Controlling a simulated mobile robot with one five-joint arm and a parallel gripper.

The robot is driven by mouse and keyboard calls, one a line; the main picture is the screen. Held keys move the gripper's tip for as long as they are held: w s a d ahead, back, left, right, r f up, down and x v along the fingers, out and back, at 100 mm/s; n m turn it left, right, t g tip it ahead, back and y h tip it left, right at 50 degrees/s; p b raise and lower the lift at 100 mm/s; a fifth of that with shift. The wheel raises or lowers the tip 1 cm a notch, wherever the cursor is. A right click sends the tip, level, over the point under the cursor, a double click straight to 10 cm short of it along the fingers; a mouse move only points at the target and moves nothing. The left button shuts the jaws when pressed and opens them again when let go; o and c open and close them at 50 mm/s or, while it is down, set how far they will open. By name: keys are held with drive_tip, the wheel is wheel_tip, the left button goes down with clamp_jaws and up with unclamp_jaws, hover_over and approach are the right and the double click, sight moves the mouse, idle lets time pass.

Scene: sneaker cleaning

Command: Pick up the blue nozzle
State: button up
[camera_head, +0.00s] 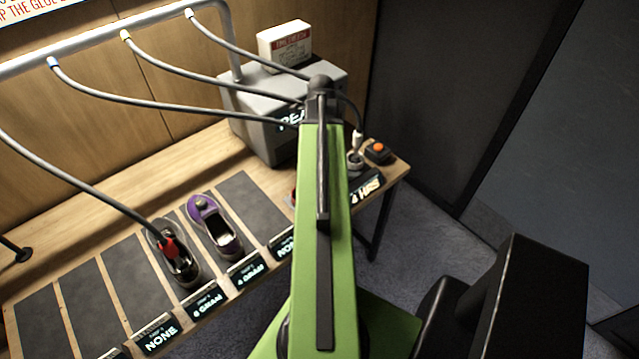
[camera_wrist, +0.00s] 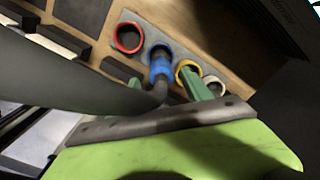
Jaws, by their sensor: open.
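The blue nozzle (camera_wrist: 160,68) stands in a socket of a grey holder plate in the wrist view, with a dark hose (camera_wrist: 80,80) running from it to the left across the picture. My gripper (camera_wrist: 164,86) is open, with one green finger to the right of the nozzle and a smaller green part to its left. I cannot tell whether either finger touches it. In the head view my green arm hides the gripper and the blue nozzle.
The holder has red (camera_wrist: 128,37), yellow (camera_wrist: 187,70) and pale (camera_wrist: 215,86) rings. On the bench, a grey machine (camera_head: 262,118) stands behind my arm, an orange button (camera_head: 378,148) to the right. A purple shoe (camera_head: 214,222) and a dark shoe (camera_head: 176,262) lie on mats at left.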

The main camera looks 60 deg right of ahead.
wheel_tip(320, 180, down, 4)
drive_tip(key=b, duration=0.3)
drive_tip(key=shift+w+f, duration=0.15)
drive_tip(key=shift+f, duration=0.05)
drive_tip(key=shift+r, duration=0.2)
clamp_jaws()
idle(0.8)
